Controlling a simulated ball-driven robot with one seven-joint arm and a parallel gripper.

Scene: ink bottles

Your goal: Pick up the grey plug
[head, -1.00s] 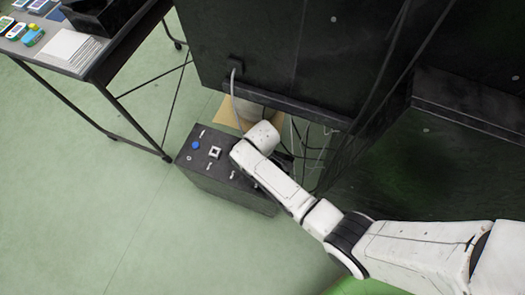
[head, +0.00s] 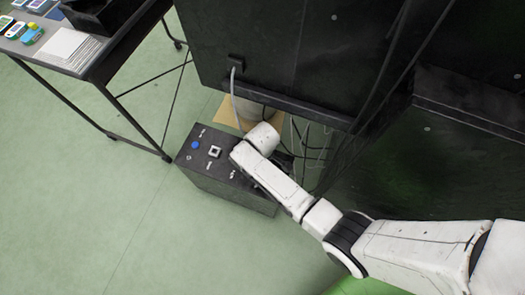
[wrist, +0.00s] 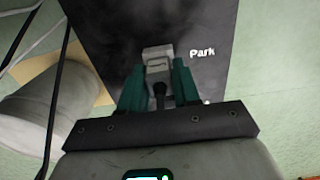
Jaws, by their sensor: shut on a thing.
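The grey plug (wrist: 158,66) shows in the wrist view, light grey with a dark cable end below it. My gripper (wrist: 158,84) has its two green fingers closed on either side of the plug. Behind them is the dark top face of a box (wrist: 205,32) marked "Park". In the head view, the dark box (head: 235,186) stands on the floor, and my white arm reaches down over its right end. My forearm hides the gripper and the plug there.
A tall black cabinet (head: 280,50) stands behind the box, with cables hanging below. A whitish cylindrical container (wrist: 30,110) is left of my gripper in the wrist view. A table (head: 75,62) with small items stands at upper left. Green floor (head: 60,200) is clear at left.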

